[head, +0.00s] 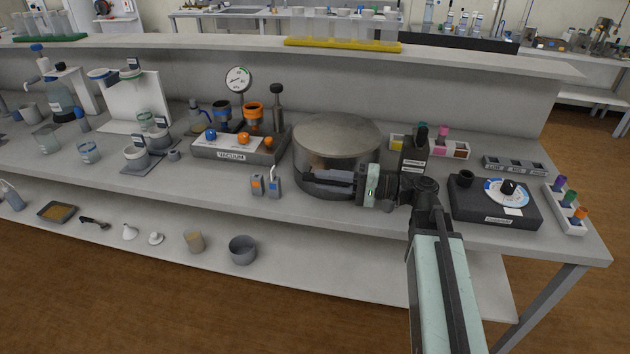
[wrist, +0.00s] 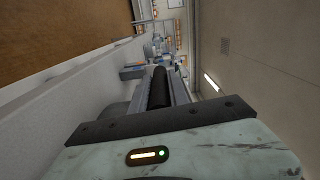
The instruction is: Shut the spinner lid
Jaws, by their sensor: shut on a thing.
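The spinner (head: 322,174) is a round grey metal drum on the bench. Its lid (head: 338,135) is a flat metal disc that lies level on top of the drum; I see no clear gap under it. My gripper (head: 312,181) reaches in from the right at the drum's front, below the lid's rim. It is shut on a dark round bar (wrist: 160,88), which looks like the lid's handle. In the head view the fingers mostly hide this bar. In the wrist view the bar lies between the grey fingers.
A vacuum block (head: 232,155) with orange and blue knobs stands left of the spinner. A raised shelf (head: 200,43) runs behind.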

